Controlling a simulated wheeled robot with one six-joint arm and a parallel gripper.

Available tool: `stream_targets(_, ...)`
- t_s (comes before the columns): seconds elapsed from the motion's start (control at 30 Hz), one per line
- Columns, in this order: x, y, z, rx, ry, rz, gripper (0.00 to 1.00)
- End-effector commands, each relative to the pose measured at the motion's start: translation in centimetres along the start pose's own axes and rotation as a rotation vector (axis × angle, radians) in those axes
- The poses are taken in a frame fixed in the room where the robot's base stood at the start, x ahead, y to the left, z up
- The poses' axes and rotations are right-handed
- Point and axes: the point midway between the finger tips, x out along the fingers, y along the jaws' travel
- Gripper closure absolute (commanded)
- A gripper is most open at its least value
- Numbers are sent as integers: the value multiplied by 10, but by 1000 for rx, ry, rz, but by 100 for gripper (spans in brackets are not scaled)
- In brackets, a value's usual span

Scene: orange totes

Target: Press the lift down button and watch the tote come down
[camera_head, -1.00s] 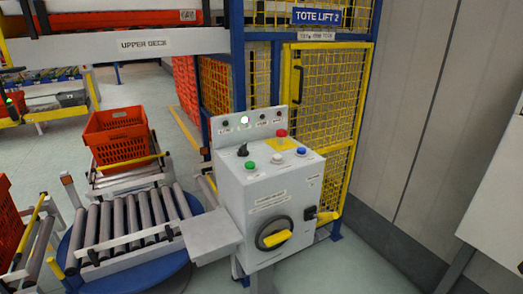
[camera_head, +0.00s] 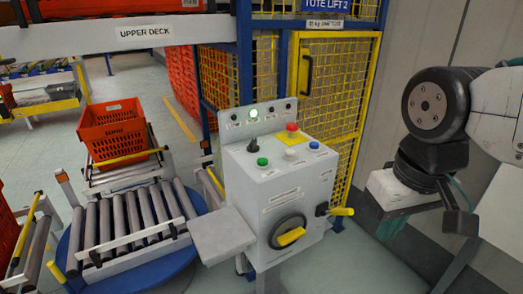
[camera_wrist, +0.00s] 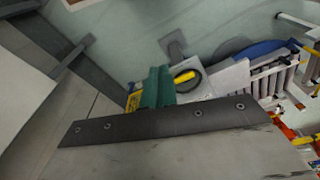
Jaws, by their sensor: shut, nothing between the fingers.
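The grey control box (camera_head: 270,185) stands in the middle of the head view. Its sloped top carries a green button (camera_head: 262,161), a white button (camera_head: 289,152), a blue button (camera_head: 314,145), a red mushroom button (camera_head: 292,127) and a black selector (camera_head: 252,146). Their labels are too small to read, so I cannot tell which one is lift down. An indicator lamp (camera_head: 253,113) glows. An orange tote (camera_head: 113,130) sits on a roller conveyor at the left. My gripper (camera_head: 392,228), with teal fingers, is shut and empty, right of the box and apart from it. The teal fingers also show in the wrist view (camera_wrist: 157,84).
The yellow mesh cage (camera_head: 325,90) under the "TOTE LIFT 2" sign (camera_head: 325,5) stands behind the box. A rotary handle (camera_head: 289,232) and a side lever (camera_head: 340,211) stick out of the box. A roller turntable (camera_head: 125,225) is at its left. The grey wall is at the right.

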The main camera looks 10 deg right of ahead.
Motion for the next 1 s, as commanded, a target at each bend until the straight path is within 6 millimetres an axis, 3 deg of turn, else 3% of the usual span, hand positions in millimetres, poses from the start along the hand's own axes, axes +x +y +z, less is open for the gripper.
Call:
stream_targets(0.33, 0, 0, -3, 7, 4, 3, 100)
stream_targets(0.47, -4, 4, -31, 87, 50, 33, 100)
stream_targets(0.57, -9, 10, -80, 219, 140, 68, 100)
stream_targets(0.73, -15, 11, -193, 487, 362, 64, 100)
stream_targets(0.9, -14, -6, -293, 693, 549, -45, 100)
stream_targets(1.0, -11, -19, -334, 771, 616, -125, 100)
